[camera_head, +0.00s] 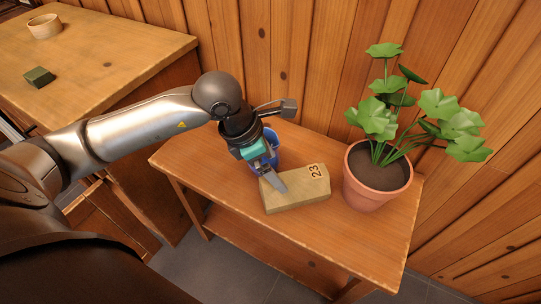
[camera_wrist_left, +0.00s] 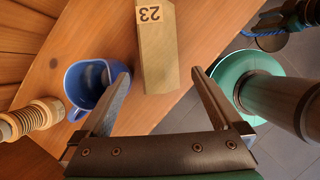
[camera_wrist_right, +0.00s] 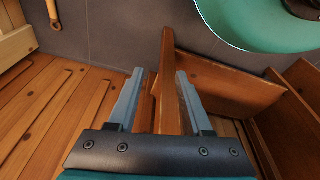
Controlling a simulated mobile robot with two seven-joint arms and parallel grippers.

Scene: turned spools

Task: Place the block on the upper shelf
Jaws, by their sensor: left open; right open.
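The block (camera_head: 300,190) is pale wood marked 23. It lies on the top board of the small two-level wooden stand (camera_head: 220,170), whose lower board (camera_head: 260,245) shows beneath. My left gripper (camera_head: 271,178) is open at the block's left end. In the left wrist view, the open left gripper (camera_wrist_left: 160,73) has the block's (camera_wrist_left: 158,60) near end between or just beyond its fingertips; contact cannot be told. My right gripper (camera_wrist_right: 159,71) is open, with a wooden bar (camera_wrist_right: 166,85) seen between its fingers; it is hidden in the head view.
A blue mug (camera_wrist_left: 85,88) stands close beside the block, partly behind my left gripper in the head view. A potted plant (camera_head: 374,180) stands to the block's right. A wooden wall rises behind. Another table (camera_head: 110,60) at left bears a green block (camera_head: 39,76) and a pale bowl (camera_head: 44,27).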

